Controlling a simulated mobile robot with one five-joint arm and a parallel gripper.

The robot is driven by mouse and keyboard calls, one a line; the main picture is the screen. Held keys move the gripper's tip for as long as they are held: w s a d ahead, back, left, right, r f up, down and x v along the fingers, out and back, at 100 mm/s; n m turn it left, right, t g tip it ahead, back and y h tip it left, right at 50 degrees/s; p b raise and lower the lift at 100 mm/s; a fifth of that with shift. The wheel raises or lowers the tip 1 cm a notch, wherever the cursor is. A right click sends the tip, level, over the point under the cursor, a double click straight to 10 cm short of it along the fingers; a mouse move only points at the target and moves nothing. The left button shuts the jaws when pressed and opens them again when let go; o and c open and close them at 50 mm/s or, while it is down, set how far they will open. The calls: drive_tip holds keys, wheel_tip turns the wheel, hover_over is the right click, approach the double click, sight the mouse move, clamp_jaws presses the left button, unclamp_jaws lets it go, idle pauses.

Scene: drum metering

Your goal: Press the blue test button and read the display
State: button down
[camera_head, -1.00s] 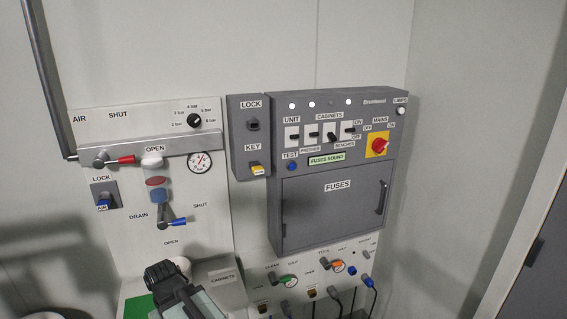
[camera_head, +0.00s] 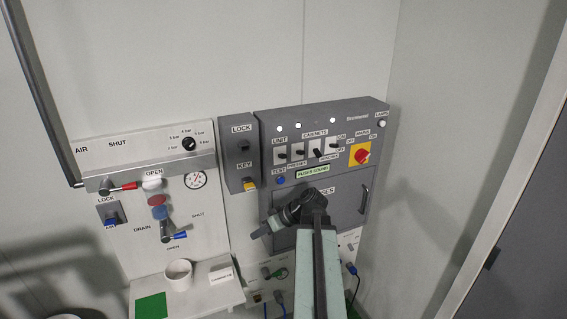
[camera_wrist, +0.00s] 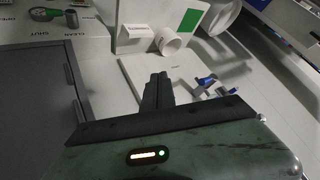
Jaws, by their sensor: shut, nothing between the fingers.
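The blue test button (camera_head: 281,180) sits under the TEST label at the lower left of the grey fuse unit (camera_head: 380,125) in the head view. The small pale green display (camera_head: 313,172) right of it reads FUSES SOUND. My gripper (camera_head: 258,233) is below and slightly left of the button, in front of the lower panel, and looks apart from it. In the wrist view its dark fingers (camera_wrist: 157,90) are together and hold nothing. The button is not visible in the wrist view.
A red rotary switch (camera_head: 362,155) is at the unit's right. The yellow key (camera_head: 250,184) is close left of the button. A white mug (camera_head: 178,275) and a green square (camera_head: 151,306) are on the shelf at lower left. My arm hides part of the fuses door.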

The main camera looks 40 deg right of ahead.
drive_tip(key=s+d+r+t+p, duration=0.2)
drive_tip(key=s+d+r, duration=0.1)
drive_tip(key=d+r, duration=0.2)
drive_tip(key=s+d+r+t+h+p, duration=0.1)
drive_tip(key=s+d+r+t, duration=0.1)
drive_tip(key=d+r, duration=0.3)
drive_tip(key=s+d, duration=0.1)
drive_tip(key=d, duration=0.1)
drive_tip(key=shift+s+d+r+h+p, duration=0.3)
drive_tip(key=shift+s+r+p, duration=0.05)
drive_tip(key=shift+p, duration=0.05)
drive_tip(key=shift+w, duration=0.1)
approach(281, 181)
drive_tip(key=w+a+f, duration=0.3)
drive_tip(key=f, duration=0.1)
drive_tip(key=shift+w, duration=0.5)
idle(0.7)
drive_tip(key=shift+w+d, duration=0.1)
drive_tip(key=shift+w, duration=0.35)
